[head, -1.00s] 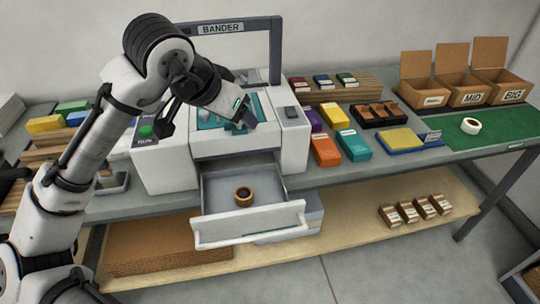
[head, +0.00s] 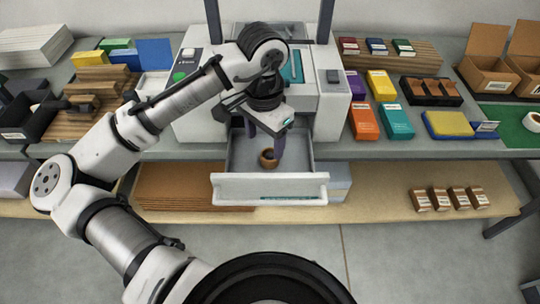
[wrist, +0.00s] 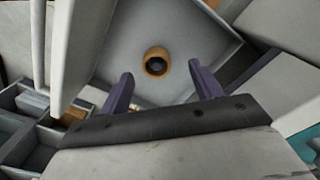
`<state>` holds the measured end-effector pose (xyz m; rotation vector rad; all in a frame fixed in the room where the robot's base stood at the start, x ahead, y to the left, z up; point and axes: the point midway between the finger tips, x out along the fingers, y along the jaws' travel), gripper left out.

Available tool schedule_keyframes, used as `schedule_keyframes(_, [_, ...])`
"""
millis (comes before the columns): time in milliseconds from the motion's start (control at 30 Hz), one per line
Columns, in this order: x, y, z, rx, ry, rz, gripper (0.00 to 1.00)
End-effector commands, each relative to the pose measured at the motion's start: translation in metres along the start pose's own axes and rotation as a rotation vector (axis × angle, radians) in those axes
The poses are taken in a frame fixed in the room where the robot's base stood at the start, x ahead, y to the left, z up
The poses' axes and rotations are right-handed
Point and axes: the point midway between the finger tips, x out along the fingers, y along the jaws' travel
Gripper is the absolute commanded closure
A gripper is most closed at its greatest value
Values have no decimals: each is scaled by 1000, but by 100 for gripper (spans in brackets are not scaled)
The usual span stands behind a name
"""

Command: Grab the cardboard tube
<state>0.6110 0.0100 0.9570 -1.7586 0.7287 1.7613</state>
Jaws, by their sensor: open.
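The cardboard tube (head: 268,158), a short brown ring with a dark hole, stands in the open drawer (head: 300,187) of the white machine. In the wrist view the tube (wrist: 156,62) stands on the drawer floor, hole facing the camera, between and beyond the two purple fingers. My gripper (head: 264,145) points down over the drawer, just above or beside the tube. It also shows in the wrist view (wrist: 165,90), fingers apart and nothing between them. In the head view the fingers partly overlap the tube's surroundings, so I cannot tell the exact height gap.
The white machine (head: 205,120) rises behind the drawer. Coloured boxes (head: 397,121) lie on the bench to its right. A lower shelf (head: 375,195) holds several small brown packs (head: 445,199).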

Motion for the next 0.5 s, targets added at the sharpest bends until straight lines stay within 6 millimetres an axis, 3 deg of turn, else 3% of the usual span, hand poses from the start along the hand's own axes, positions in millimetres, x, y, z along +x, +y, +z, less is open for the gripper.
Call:
schedule_keyframes(333, [42, 8, -2, -1, -1, 1, 36])
schedule_keyframes(500, [52, 8, -2, 1, 1, 0, 36])
